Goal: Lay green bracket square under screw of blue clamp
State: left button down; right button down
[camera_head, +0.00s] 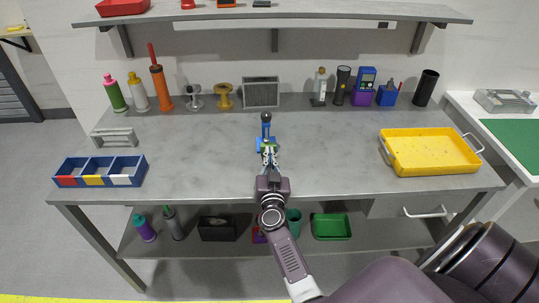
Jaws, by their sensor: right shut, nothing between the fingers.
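The blue clamp (265,127) stands near the middle of the grey workbench, with a dark round knob on top. A small green piece, which looks like the green bracket (274,149), shows low at the clamp, just beyond my fingertips. Whether it lies square under the screw is too small to tell. My right gripper (269,156) reaches in from the front, shut and empty, its tips close in front of the clamp and partly covering its lower part. I cannot tell whether the tips touch the bracket. My left gripper is not in view.
A blue divided bin (144,167) sits at the left and a yellow tray (389,136) at the right. Bottles, spools, a dark grille (261,92) and tools line the back edge. A shelf (350,13) hangs above. The bench on both sides of the clamp is clear.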

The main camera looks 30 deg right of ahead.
jog(key=shift+r, duration=0.3)
